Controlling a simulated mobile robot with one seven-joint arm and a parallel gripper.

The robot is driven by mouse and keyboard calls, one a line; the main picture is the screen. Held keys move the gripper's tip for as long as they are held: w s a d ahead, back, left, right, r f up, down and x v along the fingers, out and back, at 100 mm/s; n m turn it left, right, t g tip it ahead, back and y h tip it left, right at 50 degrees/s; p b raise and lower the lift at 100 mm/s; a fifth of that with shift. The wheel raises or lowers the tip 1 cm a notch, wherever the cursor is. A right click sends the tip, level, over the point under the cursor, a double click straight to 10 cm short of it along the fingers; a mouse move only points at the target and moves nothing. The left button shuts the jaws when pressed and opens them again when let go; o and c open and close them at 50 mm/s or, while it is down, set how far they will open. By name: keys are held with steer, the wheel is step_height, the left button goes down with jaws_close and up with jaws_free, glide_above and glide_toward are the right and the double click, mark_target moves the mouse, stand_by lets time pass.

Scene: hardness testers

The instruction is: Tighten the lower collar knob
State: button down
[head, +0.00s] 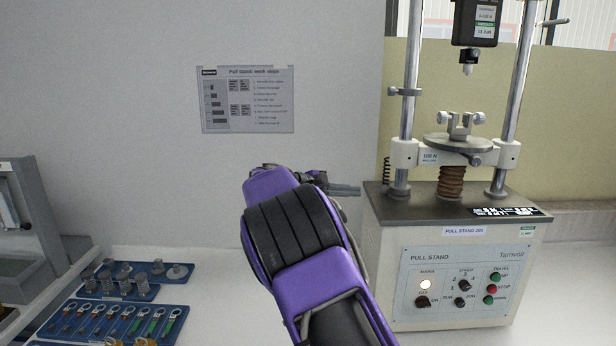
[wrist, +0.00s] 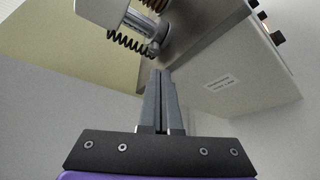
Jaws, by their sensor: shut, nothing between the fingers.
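The pull stand (head: 450,245) is at the right in the head view, with two upright steel columns. A grey collar (head: 406,91) with a small side knob sits on the left column. A white crosshead (head: 430,155) is lower down, and a dark coil (head: 386,172) hangs beside the left column. I cannot tell which knob is the lower collar knob. My gripper (head: 357,190) is shut and empty, left of the stand, near the top edge of its base. In the wrist view its fingers (wrist: 160,76) point toward the column foot and coil (wrist: 126,40), apparently without touching.
Blue trays with metal fittings (head: 128,279) and colored-handled tools (head: 120,320) lie at the lower left. A grey machine (head: 30,200) stands at the left edge. A printed sheet (head: 246,99) is on the wall. The bench right of the stand (head: 575,290) is clear.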

steer(key=shift+d+b, duration=1.4)
steer(key=shift+d, duration=1.95)
steer(key=shift+w+p, duration=0.3)
steer(key=shift+p, duration=0.1)
steer(key=shift+w+r+p, duration=0.1)
steer(key=shift+r+p, duration=0.25)
steer(key=shift+p, duration=0.2)
steer(key=shift+w+r+p, duration=0.3)
steer(key=shift+p, duration=0.4)
steer(key=shift+s+r, duration=0.25)
steer(key=a, duration=0.6)
